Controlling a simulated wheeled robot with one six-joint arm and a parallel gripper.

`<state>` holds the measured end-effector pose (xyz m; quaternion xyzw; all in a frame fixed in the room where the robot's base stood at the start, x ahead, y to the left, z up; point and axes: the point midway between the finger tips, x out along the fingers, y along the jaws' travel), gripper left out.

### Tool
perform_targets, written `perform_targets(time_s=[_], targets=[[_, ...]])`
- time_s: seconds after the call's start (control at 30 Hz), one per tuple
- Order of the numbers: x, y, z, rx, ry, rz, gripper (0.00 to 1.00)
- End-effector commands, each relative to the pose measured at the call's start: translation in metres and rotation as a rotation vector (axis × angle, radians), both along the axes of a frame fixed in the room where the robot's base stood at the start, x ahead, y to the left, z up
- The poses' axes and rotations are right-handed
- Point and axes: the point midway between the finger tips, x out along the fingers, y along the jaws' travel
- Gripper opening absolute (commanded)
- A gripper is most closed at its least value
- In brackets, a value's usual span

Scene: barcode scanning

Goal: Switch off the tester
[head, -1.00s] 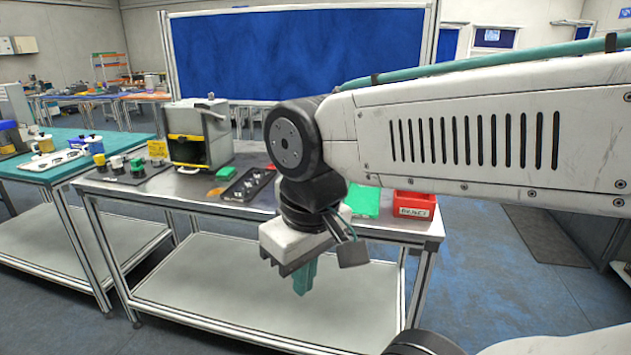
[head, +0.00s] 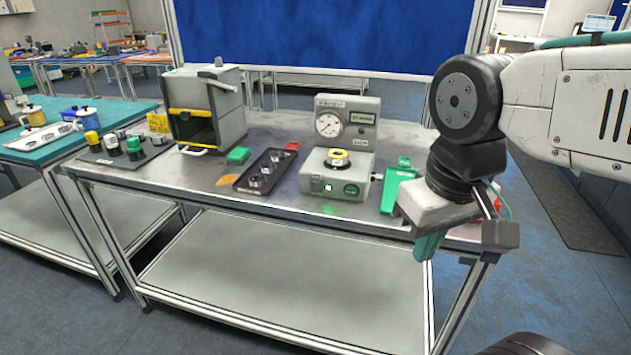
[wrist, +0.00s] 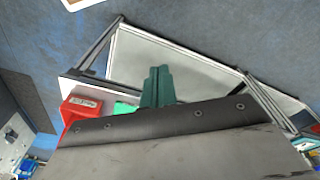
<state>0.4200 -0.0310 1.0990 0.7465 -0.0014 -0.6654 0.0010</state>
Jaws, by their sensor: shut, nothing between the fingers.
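The tester appears to be the grey unit (head: 348,105) with a round dial gauge (head: 329,124) on its upright back, on the metal table in the head view. My gripper (head: 428,250) is shut and empty, pointing down off the table's front edge, right of the tester. Its teal fingers (wrist: 157,90) are together in the wrist view, where the tester is not seen.
A green tray (head: 398,185) lies between the tester and my gripper. A black holder (head: 264,172) with metal parts is left of the tester, then a grey box (head: 206,105) with a yellow-edged opening. A red bin (wrist: 78,108) shows in the wrist view.

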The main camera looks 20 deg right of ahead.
Motion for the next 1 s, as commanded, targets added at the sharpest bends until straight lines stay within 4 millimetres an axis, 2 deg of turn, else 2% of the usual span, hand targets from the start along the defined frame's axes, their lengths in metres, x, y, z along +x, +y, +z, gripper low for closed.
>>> perform_targets(time_s=[0.07, 0.17, 0.27, 0.47, 0.6, 0.7, 0.83, 1.0], targets=[[0.004, 0.000, 0.001, -0.007, 0.000, 0.027, 0.00], [0.020, -0.003, 0.005, -0.040, 0.001, 0.147, 0.00], [0.054, -0.004, 0.010, -0.107, 0.001, 0.394, 0.00], [0.154, 0.008, 0.011, -0.296, 0.034, 1.122, 0.00], [0.225, 0.028, -0.002, -0.427, 0.083, 1.642, 0.00], [0.266, 0.044, -0.016, -0.502, 0.125, 1.955, 0.00], [0.302, 0.062, -0.032, -0.575, 0.171, 2.251, 0.00], [0.323, 0.074, -0.042, -0.618, 0.204, 2.430, 0.00]])
